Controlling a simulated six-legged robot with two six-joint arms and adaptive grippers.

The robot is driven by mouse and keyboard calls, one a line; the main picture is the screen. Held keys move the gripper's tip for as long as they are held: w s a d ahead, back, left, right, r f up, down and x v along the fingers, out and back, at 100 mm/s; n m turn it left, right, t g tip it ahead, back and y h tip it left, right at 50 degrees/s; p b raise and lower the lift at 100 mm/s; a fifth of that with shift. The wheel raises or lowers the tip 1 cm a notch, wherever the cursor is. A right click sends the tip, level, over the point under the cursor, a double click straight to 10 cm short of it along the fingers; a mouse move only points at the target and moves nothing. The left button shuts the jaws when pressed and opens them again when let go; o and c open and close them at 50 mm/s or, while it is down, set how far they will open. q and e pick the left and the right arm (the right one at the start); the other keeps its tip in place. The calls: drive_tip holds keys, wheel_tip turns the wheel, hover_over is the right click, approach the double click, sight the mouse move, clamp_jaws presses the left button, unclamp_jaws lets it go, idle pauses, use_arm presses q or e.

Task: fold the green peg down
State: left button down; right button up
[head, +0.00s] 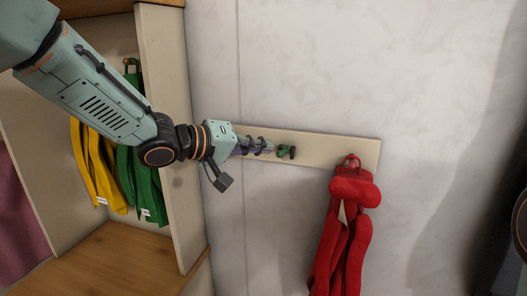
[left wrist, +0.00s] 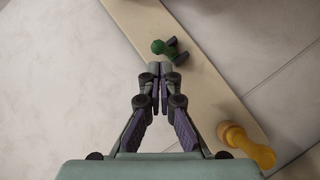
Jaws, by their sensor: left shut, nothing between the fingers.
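The green peg (head: 285,152) is on the cream wall board (head: 320,148), and sticks out from it. In the left wrist view the green peg (left wrist: 170,50) shows just beyond my fingertips, with a dark end piece to its right. My left gripper (head: 268,147) is shut and empty, its tips just left of the green peg in the head view. In the left wrist view the left gripper (left wrist: 160,68) shows its two fingertips together, with a small gap to the peg. Whether they touch it I cannot tell. My right gripper is not in view.
Red cloth (head: 343,225) hangs from the right end of the board. A yellow peg (left wrist: 246,144) sits on the board beside my gripper in the left wrist view. An open cabinet (head: 165,120) holds yellow (head: 97,170) and green cloths (head: 148,190) at left.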

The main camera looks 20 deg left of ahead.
use_arm(q)
drive_tip(key=shift+s+d+f, duration=0.1)
drive_tip(key=shift+s+d, duration=0.05)
drive_tip(key=shift+d, duration=0.2)
drive_tip(key=shift+a+f, duration=0.1)
drive_tip(key=shift+s+d+f+m+t+h+b, duration=0.1)
drive_tip(key=shift+d+f+m+t+h+b, duration=0.15)
drive_tip(key=shift+f+t+b, duration=0.25)
drive_tip(key=shift+s+d+f+m+t+h+b, duration=0.15)
drive_tip(key=shift+f+m+t+b, duration=0.15)
drive_tip(key=shift+b, duration=0.4)
drive_tip(key=shift+w+a, duration=0.1)
drive_tip(key=shift+w, duration=0.05)
